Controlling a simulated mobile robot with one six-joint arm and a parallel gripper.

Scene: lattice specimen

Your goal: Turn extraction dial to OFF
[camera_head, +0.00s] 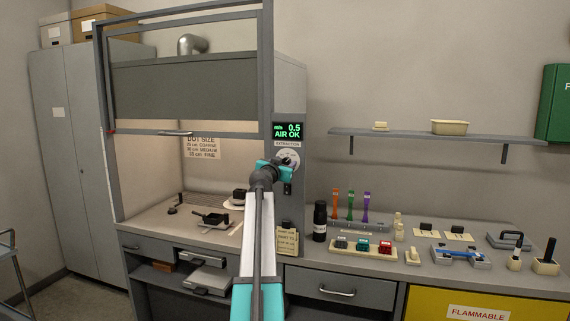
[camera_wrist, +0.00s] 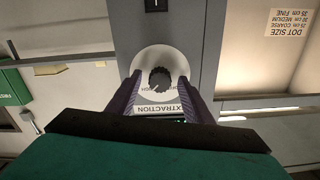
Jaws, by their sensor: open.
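The extraction dial (camera_head: 287,158) is a dark round knob on a pale disc, on the grey post at the right of the fume hood. In the wrist view the dial (camera_wrist: 159,78) appears upside down, above the EXTRACTION label (camera_wrist: 155,109). My gripper (camera_head: 279,164) is in front of the dial and partly covers it in the head view. In the wrist view the gripper's two dark fingers (camera_wrist: 160,84) are open, one on each side of the knob, with gaps between. I cannot tell whether the fingertips touch the panel. The dial's setting is too small to read.
A green display (camera_head: 289,131) above the dial reads 0.5 AIR OK. A dark switch (camera_head: 287,188) sits below the dial. The hood sash (camera_head: 185,130) is raised. A crowded bench (camera_head: 470,275) and a wall shelf (camera_head: 430,136) lie to the right.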

